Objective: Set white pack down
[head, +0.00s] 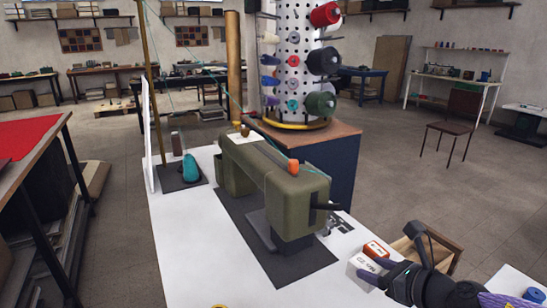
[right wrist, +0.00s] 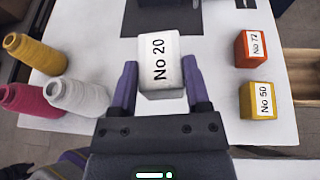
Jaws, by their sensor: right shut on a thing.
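The white pack (right wrist: 160,72), labelled "No 20", sits between the two purple fingers of my right gripper (right wrist: 161,82) in the right wrist view. The fingers are shut on its sides. In the head view the white pack (head: 361,267) shows at the lower right, at the tips of my right gripper (head: 378,273), over the white tabletop (head: 190,260). I cannot tell whether its underside touches the table. My left gripper is not in view.
A red pack (right wrist: 251,48) and a yellow pack (right wrist: 260,101) stand right of the white pack. Yellow, magenta and white (right wrist: 75,97) spools stand at left. A green sewing machine (head: 290,190) occupies the table's middle. Bare tabletop shows between the spools and packs.

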